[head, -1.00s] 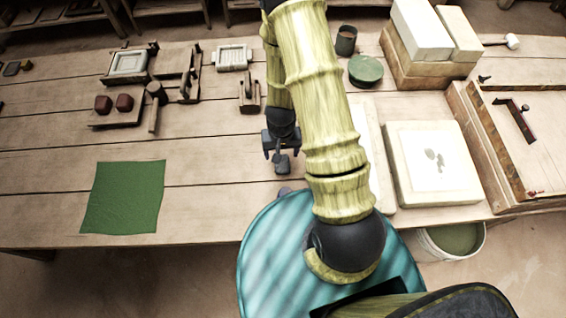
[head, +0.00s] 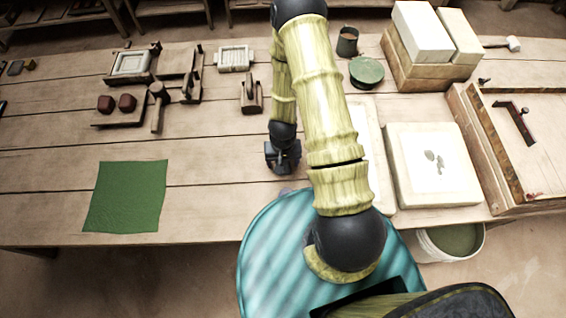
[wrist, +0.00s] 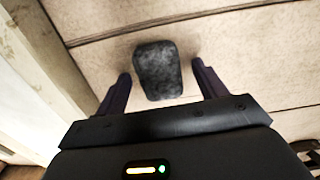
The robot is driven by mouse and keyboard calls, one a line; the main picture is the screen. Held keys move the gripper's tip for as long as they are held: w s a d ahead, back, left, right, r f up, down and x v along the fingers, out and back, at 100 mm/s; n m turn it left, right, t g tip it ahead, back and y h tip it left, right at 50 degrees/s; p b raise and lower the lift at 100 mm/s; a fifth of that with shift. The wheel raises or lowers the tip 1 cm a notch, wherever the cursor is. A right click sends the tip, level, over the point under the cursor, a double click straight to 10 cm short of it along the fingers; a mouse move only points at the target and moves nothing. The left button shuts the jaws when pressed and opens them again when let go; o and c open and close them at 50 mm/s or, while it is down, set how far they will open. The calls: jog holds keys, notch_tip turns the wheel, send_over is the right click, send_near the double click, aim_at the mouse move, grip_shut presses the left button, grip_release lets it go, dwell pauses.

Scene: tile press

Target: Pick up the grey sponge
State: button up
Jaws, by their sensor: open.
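The grey sponge (wrist: 158,70) is a dark, mottled block with rounded corners. In the wrist view it lies on the wooden table, between and slightly beyond my two fingertips. My gripper (wrist: 160,73) is open, with one finger on each side of the sponge and a visible gap on both sides. In the head view my gripper (head: 283,166) is low over the table's front middle, left of the white slabs. I cannot clearly make out the sponge in the head view, where my gripper seems to cover it.
A green cloth (head: 126,197) lies at the front left of the table (head: 215,205). A pale slab (head: 433,165) is to the right, beside a wooden frame (head: 525,150). Wooden tools and tile moulds stand at the back left. A bucket (head: 452,241) is below the front edge.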

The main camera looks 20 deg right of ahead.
aim_at(283, 162)
jog(key=shift+f, duration=0.25)
dwell(0.3)
jog(key=shift+a, duration=0.1)
jog(key=c, duration=1.1)
jog(key=shift+o, duration=0.2)
notch_tip(283, 162, up, 10)
jog(key=shift+b, duration=0.3)
